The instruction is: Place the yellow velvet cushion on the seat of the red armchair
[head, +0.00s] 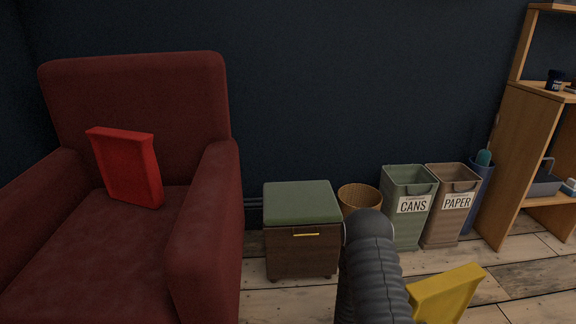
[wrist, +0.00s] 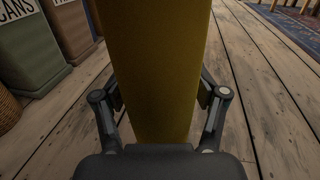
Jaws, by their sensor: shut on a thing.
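The yellow cushion (head: 447,295) shows at the bottom right of the head view, partly hidden by my dark arm. In the wrist view the yellow cushion (wrist: 155,70) fills the middle, upright between the fingers. My gripper (wrist: 160,100) is shut on it, one finger at each side. The cushion is held over the wooden floor, apart from the armchair. The red armchair (head: 140,80) stands at the left, its front cut off by the frame. Its seat (head: 95,250) is bare in front. A bright red block-like cushion (head: 127,167) leans against the backrest.
A green-topped wooden stool (head: 301,203) stands right of the armchair. Beside it are a wicker basket (head: 358,198), a CANS bin (head: 408,205), a PAPER bin (head: 450,205), a blue bin (head: 478,190) and a wooden shelf (head: 520,150). Plank floor (head: 290,302) lies bare in front of the stool.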

